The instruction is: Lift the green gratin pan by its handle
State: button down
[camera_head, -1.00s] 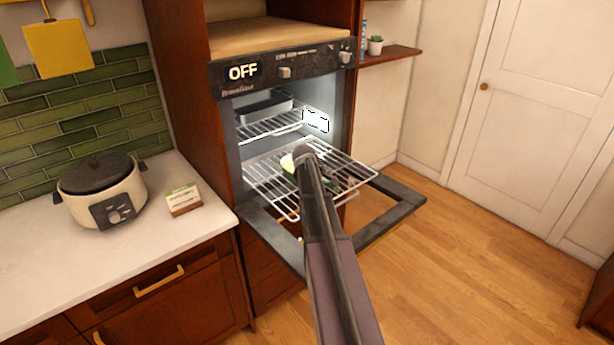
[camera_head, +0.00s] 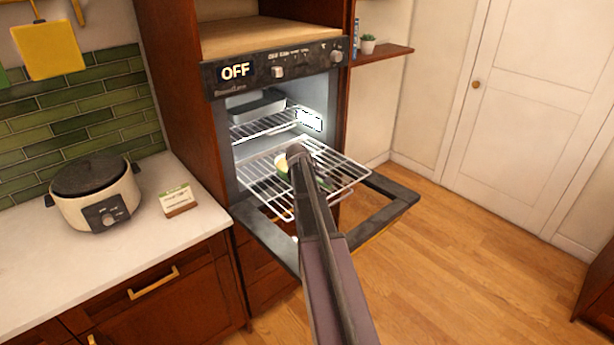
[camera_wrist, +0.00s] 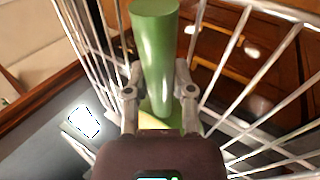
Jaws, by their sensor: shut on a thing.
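The green gratin pan (camera_head: 282,161), with a pale inside, shows only partly in the head view, over the pulled-out oven rack (camera_head: 345,172); my arm covers the rest. In the wrist view its thick green handle (camera_wrist: 155,50) stands between the fingers of my gripper (camera_wrist: 157,78), which is shut on it. A bit of the pale and green pan (camera_wrist: 153,121) shows below the handle. The rack bars surround the handle in the wrist view. I cannot tell whether the pan touches the rack. In the head view my gripper is hidden behind my arm.
The oven door (camera_head: 400,200) is folded down under the rack. A dark-rimmed tray (camera_head: 257,104) sits on the upper rack inside. A cooker (camera_head: 95,195) and a small box (camera_head: 178,201) stand on the left counter. The floor to the right is clear.

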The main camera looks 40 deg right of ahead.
jog(key=shift+r, duration=0.15)
notch_tip(320, 180, up, 3)
jog(key=p, duration=0.3)
jog(key=shift+r+p, duration=0.1)
jog(key=shift+p, duration=0.2)
jog(key=s+a, duration=0.3)
jog(key=s, duration=0.4)
jog(key=s+a+r+p, duration=0.1)
jog(key=s+a, duration=0.1)
jog(key=s, duration=0.5)
jog(key=shift+s+a+r, duration=0.2)
jog(key=shift+s+a, duration=0.2)
jog(key=shift+r+p, duration=0.15)
jog(key=shift+p, duration=0.2)
jog(key=shift+r+p, duration=1.35)
jog(key=shift+f, duration=0.1)
